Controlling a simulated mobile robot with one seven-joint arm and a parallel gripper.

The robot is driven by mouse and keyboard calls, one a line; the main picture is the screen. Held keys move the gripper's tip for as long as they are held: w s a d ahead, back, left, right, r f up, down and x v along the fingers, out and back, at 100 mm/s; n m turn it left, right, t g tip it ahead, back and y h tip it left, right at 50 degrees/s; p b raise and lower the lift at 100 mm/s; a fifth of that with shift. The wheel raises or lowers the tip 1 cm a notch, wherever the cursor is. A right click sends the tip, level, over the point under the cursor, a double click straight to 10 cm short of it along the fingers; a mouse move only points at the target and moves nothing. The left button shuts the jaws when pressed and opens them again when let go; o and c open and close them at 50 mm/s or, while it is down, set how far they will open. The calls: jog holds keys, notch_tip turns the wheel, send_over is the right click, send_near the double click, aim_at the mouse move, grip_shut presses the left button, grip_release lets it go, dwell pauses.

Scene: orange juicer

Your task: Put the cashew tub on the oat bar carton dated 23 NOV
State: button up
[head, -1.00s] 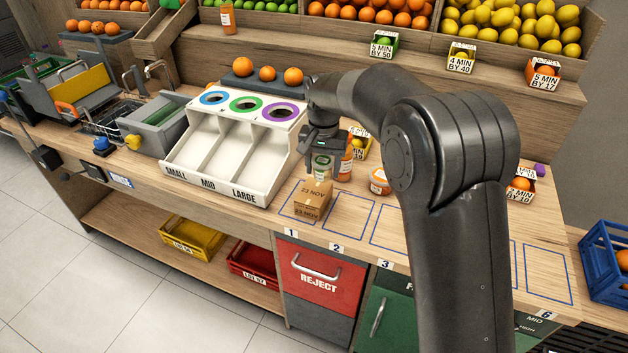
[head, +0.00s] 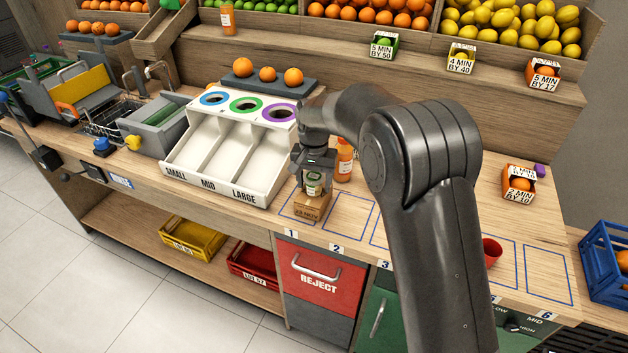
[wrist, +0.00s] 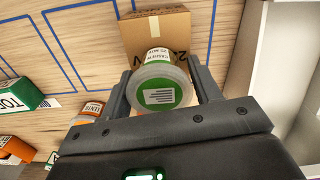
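The cashew tub (head: 314,184) has a green and white label and is between the fingers of my gripper (head: 316,178). In the wrist view the tub (wrist: 160,88) shows its round green-and-white end, and my gripper (wrist: 163,95) has a finger on each side. The brown oat bar carton (head: 311,207) stands in the outlined square above label 1, with 23 NOV on its front in the head view. It also shows in the wrist view (wrist: 155,35) just beyond the tub. The tub is right over the carton's top; I cannot tell whether they touch.
A bottle of orange juice (head: 344,163) stands close behind, right of my gripper. The white sorting chute (head: 233,150) is close on the left. A red cup (head: 491,251) stands farther right. Outlined squares 2 and 3 look empty where visible.

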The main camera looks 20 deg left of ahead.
aim_at(314, 175)
jog(key=o, duration=0.3)
jog(key=shift+o, duration=0.2)
notch_tip(314, 175, up, 12)
jog(key=shift+r, duration=0.1)
dwell(0.4)
